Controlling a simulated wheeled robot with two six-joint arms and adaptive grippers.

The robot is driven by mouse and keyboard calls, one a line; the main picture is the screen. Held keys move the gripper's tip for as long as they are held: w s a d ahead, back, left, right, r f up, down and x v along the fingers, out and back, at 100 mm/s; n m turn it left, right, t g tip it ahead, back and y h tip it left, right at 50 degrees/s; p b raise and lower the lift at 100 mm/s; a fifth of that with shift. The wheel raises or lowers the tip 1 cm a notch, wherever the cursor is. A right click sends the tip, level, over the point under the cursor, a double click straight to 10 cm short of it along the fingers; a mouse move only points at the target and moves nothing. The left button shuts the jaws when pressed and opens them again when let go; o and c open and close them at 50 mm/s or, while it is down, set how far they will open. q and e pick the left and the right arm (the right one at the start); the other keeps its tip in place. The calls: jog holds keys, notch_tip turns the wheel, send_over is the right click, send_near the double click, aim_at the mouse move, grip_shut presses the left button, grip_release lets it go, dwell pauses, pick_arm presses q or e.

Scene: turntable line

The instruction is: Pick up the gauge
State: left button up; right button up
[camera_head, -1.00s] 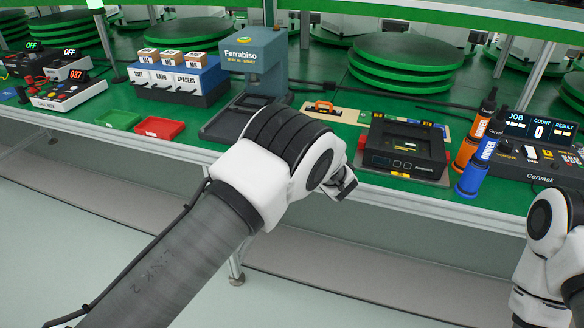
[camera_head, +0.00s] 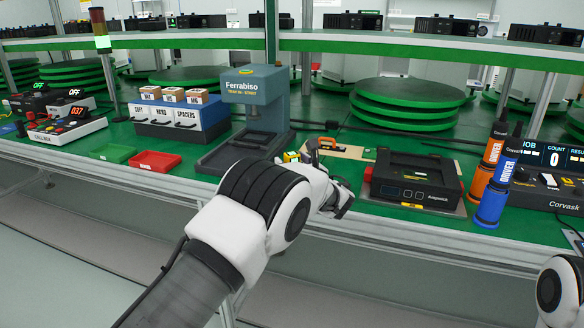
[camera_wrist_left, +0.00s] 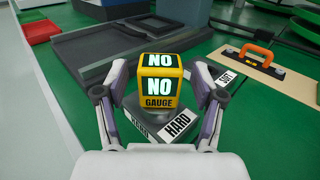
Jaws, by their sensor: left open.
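The gauge is a yellow and black cube (camera_wrist_left: 160,84) with lit panels reading NO and a GAUGE label. In the left wrist view it stands between the two fingers of my left gripper (camera_wrist_left: 161,92), on or just behind a dark block with HARD labels. In the head view a small part of the gauge (camera_head: 291,157) shows beyond my left gripper (camera_head: 328,178), beside the Ferrabiso press. My right arm shows at the lower right, its gripper out of frame.
The Ferrabiso press (camera_head: 255,100) stands close behind and left of the gauge. A board with an orange handle (camera_head: 327,142) lies behind, and a dark tester (camera_head: 412,178) sits to the right. Red (camera_head: 154,161) and green trays lie left. Drivers (camera_head: 490,195) stand further right.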

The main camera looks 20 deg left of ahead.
pick_arm(q)
jog(key=shift+w+a, duration=0.2)
jog(key=shift+w, duration=0.05)
jog(key=shift+s+r, duration=0.1)
jog(key=shift+c, duration=0.4)
grip_shut()
jog(key=shift+r, duration=0.1)
